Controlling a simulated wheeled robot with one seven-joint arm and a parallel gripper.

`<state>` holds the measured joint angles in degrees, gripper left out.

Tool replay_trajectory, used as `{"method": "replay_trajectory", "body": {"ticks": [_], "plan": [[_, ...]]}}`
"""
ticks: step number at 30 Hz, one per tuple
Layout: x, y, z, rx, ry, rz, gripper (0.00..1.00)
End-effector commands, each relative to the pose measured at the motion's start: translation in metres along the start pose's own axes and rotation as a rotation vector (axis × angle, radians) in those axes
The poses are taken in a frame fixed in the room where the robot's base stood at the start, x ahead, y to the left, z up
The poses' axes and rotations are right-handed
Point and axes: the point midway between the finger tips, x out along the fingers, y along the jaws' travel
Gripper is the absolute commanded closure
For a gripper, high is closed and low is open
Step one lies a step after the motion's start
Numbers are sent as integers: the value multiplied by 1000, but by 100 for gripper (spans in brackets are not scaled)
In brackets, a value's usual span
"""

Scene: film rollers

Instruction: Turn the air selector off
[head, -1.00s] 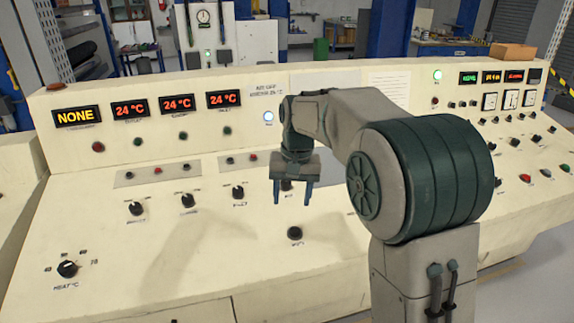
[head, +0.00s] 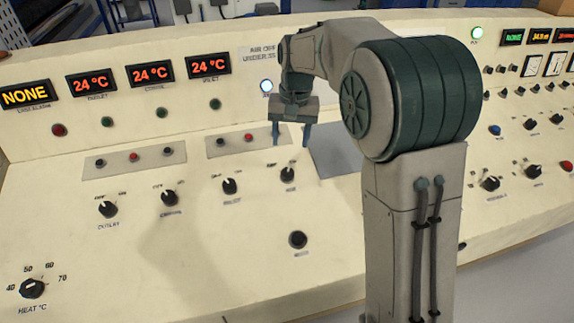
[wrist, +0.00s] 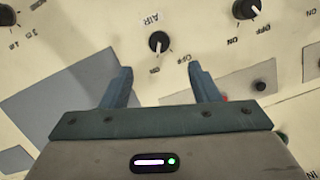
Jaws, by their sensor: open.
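The air selector is a black round knob with a white pointer line. It shows in the wrist view (wrist: 158,41), beside the word AIR, with OFF and ON marked on its near side. Its pointer appears to face the ON mark. In the head view the air selector (head: 287,175) is on the sloping cream panel, just below my gripper (head: 291,138). My gripper is open and empty; in the wrist view its two blue fingers (wrist: 158,72) point toward the panel, one on each side of the knob's line. The fingers appear apart from the knob.
Similar knobs (head: 230,186) stand to the left, and a black knob (head: 298,240) sits nearer the front. A strip with small buttons (head: 249,138) lies left of my gripper. A blank grey plate (head: 335,165) lies to the right. The console's upright face (head: 335,85) rises behind.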

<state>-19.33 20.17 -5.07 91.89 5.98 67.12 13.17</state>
Motion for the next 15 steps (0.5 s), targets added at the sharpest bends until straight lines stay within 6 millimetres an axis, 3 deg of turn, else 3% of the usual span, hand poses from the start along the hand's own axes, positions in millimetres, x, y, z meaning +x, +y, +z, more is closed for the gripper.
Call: {"method": "replay_trajectory", "body": {"ticks": [9, 15], "plan": [[68, 0, 1, -2, -4, 2, 45], [101, -1, 1, -2, -4, 1, 45]]}}
